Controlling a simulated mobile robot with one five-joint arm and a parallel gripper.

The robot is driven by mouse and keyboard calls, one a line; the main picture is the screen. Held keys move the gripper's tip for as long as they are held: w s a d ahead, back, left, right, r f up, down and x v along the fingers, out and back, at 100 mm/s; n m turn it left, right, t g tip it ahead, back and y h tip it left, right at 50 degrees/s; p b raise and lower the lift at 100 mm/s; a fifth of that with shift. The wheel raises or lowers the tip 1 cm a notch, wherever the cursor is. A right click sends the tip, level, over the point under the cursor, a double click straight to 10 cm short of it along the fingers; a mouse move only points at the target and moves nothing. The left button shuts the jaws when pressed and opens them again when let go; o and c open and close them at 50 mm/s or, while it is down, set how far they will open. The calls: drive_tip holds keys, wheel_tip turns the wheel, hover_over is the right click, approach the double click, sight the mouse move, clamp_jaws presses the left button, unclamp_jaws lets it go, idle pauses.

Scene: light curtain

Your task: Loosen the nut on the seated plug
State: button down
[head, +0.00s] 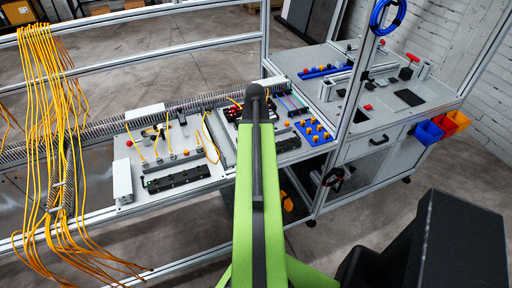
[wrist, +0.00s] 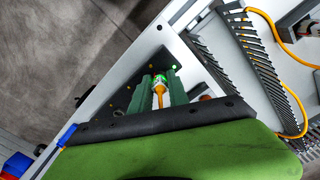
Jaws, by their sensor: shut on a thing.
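In the wrist view my gripper (wrist: 160,91) has its two dark green fingers shut on a plug (wrist: 159,88), one finger on each side. The plug has a pale collar and an orange-yellow cable that runs back towards the palm. Its front end meets a dark port block (wrist: 148,70) with small lights, one glowing green by the plug. The fingers partly cover the nut, so I cannot tell how far it is turned. In the head view my green arm hides the gripper and the plug.
Slotted cable duct (wrist: 248,50) and loose yellow cable run close on the right in the wrist view. In the head view, a left panel (head: 205,183) carries modules and yellow cables. Cables hang at far left (head: 52,130). A side bench (head: 432,92) with bins stands right.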

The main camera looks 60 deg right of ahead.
idle(0.3)
drive_tip(key=n, duration=0.6)
drive_tip(key=shift+f, duration=0.1)
drive_tip(key=n, duration=0.6)
drive_tip(key=c, duration=1.3)
unclamp_jaws()
wheel_tip(320, 180, up, 7)
drive_tip(key=p, duration=0.7)
